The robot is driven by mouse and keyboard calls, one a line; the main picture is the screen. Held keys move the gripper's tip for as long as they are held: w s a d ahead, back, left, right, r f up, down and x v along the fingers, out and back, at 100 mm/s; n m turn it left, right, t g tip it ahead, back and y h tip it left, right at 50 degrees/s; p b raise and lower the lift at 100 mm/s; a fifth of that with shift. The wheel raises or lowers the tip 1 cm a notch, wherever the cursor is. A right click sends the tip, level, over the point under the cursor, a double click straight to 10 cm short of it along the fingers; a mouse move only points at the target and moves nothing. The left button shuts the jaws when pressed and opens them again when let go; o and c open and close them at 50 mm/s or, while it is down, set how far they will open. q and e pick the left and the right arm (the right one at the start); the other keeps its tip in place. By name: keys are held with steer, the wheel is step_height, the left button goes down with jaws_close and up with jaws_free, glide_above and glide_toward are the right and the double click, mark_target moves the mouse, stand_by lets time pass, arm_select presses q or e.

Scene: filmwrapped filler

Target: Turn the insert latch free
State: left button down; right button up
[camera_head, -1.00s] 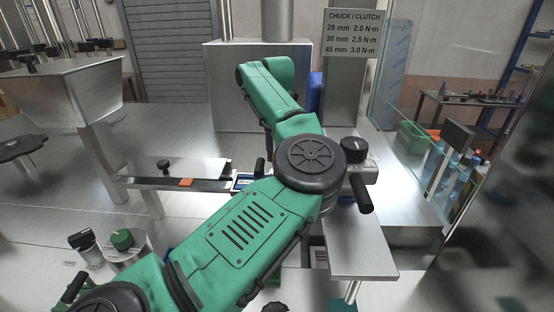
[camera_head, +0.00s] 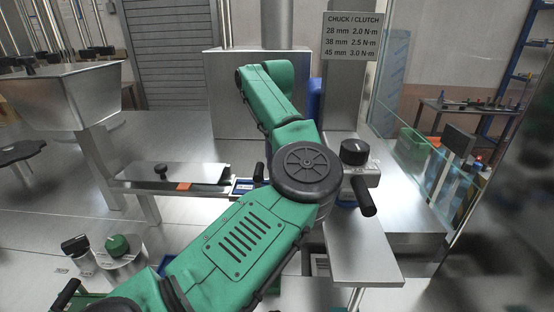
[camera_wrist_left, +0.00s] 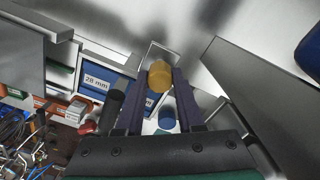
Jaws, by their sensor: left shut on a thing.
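My green left arm (camera_head: 240,235) crosses the middle of the head view and hides its own gripper there. In the left wrist view my left gripper (camera_wrist_left: 158,88) has its two dark fingers closed on a yellow knob (camera_wrist_left: 158,74), which may be the insert latch. The knob sits between the fingertips, in front of a metal face. A blue insert labelled 28 mm (camera_wrist_left: 98,82) lies just left of it, and a blue round part (camera_wrist_left: 167,119) shows between the fingers. How far the latch is turned cannot be told. My right gripper is not in view.
A metal chute (camera_head: 205,174) with an orange tab runs in from the left. A black knob (camera_head: 354,150) and a black handle (camera_head: 363,196) stand right of my arm. A chuck/clutch sign (camera_head: 351,36) hangs behind. A glass panel (camera_head: 410,150) bounds the right side.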

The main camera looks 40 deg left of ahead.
arm_select(q)
steer(key=shift+n, duration=1.3)
steer(key=c, duration=0.5)
jaws_free()
steer(key=shift+r, duration=0.1)
steer(key=shift+a+r, duration=0.1)
steer(key=shift+r, duration=0.2)
step_height(320, 180, up, 5)
steer(key=shift+r, duration=0.1)
step_height(320, 180, up, 9)
steer(key=p, duration=0.4)
steer(key=shift+f, duration=0.2)
